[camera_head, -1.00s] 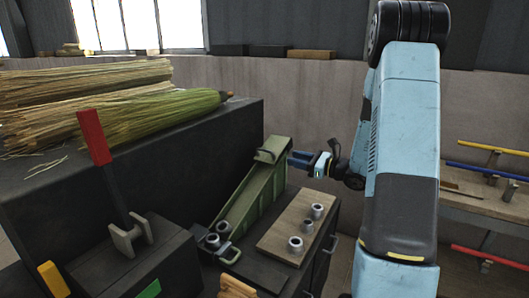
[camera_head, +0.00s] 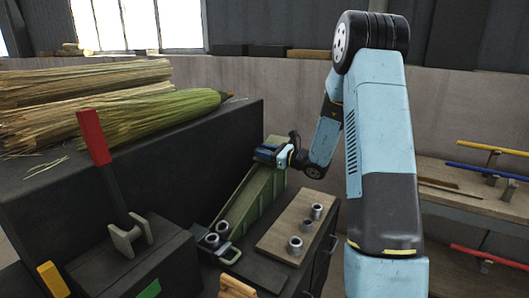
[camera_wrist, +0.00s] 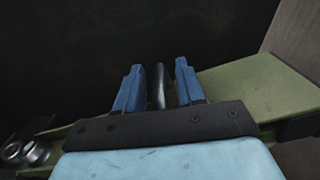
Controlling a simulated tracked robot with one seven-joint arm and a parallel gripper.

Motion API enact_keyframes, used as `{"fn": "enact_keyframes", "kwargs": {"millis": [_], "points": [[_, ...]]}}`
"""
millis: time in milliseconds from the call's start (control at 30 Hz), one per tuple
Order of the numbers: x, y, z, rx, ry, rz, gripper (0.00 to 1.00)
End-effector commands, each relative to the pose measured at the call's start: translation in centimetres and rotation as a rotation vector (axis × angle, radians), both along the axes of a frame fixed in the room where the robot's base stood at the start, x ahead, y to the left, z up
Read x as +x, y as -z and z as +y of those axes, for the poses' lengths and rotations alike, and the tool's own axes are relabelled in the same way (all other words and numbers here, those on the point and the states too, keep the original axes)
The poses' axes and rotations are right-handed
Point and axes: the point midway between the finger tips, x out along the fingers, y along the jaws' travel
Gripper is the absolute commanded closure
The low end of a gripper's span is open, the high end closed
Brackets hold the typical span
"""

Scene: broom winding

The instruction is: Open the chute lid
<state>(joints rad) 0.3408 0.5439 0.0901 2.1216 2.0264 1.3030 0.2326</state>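The green chute (camera_head: 247,208) slopes down from the upper middle toward the front of the dark bench in the head view. Its upper end, where the lid piece sits, is largely hidden behind my gripper (camera_head: 268,154). In the wrist view a flat green surface (camera_wrist: 265,88) lies to the right of my gripper (camera_wrist: 159,88). The two blue fingers are apart, with a dark upright bar (camera_wrist: 159,87) between them. Gaps show on both sides of the bar, so it is not clamped. I cannot tell whether the bar is the lid's handle.
Metal rings (camera_head: 212,241) lie at the chute's lower end. A wooden board (camera_head: 276,236) with several metal rings stands to its right. A red-handled lever (camera_head: 94,137) is at the left. Straw bundles (camera_head: 90,95) lie on the dark block behind.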

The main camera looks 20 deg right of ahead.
Motion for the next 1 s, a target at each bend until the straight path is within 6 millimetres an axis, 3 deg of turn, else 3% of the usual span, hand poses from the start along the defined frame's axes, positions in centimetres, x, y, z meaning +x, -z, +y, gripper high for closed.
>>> {"fn": "enact_keyframes", "kwargs": {"millis": [333,733,1000], "points": [[0.23,0.01,0.27,0.000,-0.001,0.000,0.62],[0.21,0.01,0.26,0.000,-0.001,0.000,1.00],[0.21,0.01,0.25,0.000,-0.001,0.000,1.00]]}}
